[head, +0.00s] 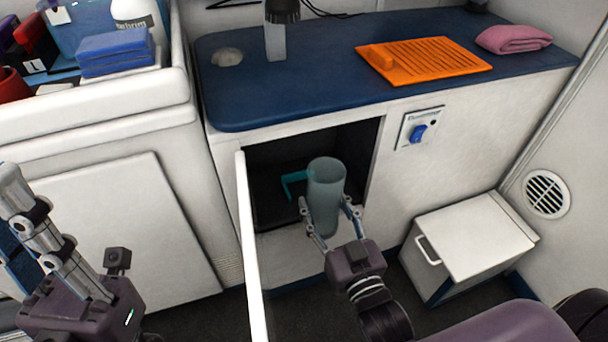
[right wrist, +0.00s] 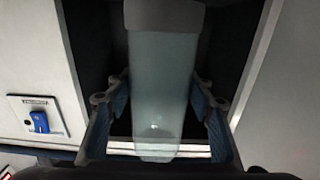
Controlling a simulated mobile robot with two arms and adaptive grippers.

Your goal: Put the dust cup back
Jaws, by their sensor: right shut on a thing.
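The dust cup (head: 325,192) is a tall, translucent grey-green cylinder. My right gripper (head: 331,222) is shut on it and holds it upright in front of the open cabinet. In the right wrist view the cup (right wrist: 160,85) stands between the two blue finger pads of the gripper (right wrist: 160,115). The cabinet opening (head: 270,165) is dark inside, and a teal bracket (head: 292,184) shows in it just left of the cup. The cup hides part of the opening.
The cabinet door (head: 250,250) stands open left of the cup. A blue switch (head: 418,133) is on the panel to the right. The blue counter (head: 320,70) above holds an orange mat (head: 422,61) and a pink towel (head: 513,39). A white box (head: 475,235) stands on the floor at right.

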